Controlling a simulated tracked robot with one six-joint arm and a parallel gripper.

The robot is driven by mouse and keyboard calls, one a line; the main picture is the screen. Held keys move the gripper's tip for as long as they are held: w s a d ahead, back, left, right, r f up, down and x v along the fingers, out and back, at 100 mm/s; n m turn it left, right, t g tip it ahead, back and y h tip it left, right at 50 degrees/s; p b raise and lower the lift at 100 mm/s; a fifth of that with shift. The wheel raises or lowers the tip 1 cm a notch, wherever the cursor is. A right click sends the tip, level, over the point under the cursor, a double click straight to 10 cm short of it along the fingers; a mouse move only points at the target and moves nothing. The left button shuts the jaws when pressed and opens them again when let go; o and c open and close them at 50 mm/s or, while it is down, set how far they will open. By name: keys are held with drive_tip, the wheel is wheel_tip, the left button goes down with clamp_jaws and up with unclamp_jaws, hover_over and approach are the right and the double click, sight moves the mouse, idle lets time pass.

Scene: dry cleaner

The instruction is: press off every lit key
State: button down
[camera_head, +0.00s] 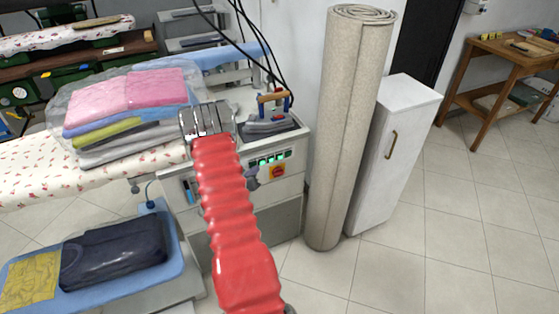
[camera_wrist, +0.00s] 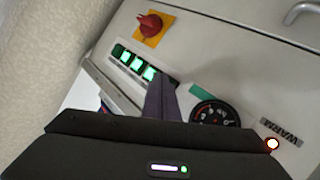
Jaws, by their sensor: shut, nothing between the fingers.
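A row of green lit keys (camera_head: 271,159) is on the front panel of the white machine (camera_head: 285,190). In the wrist view three lit keys (camera_wrist: 133,62) show clearly; the finger may hide more of the row. My gripper (camera_head: 251,176) is at the panel, just below the left end of the row in the head view. In the wrist view its dark, shut fingertips (camera_wrist: 162,88) are beside the nearest lit key, with nothing between them. I cannot tell whether they touch the panel.
A red knob on a yellow plate (camera_wrist: 150,24) sits close to the keys. A rolled carpet (camera_head: 350,130) stands right of the machine. An iron (camera_head: 268,124) rests on top.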

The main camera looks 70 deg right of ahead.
drive_tip(key=shift+s+a, duration=0.25)
drive_tip(key=shift+a, duration=0.1)
drive_tip(key=shift+s+a, duration=2.05)
drive_tip(key=shift+s, duration=0.1)
drive_tip(key=shift+f, duration=0.1)
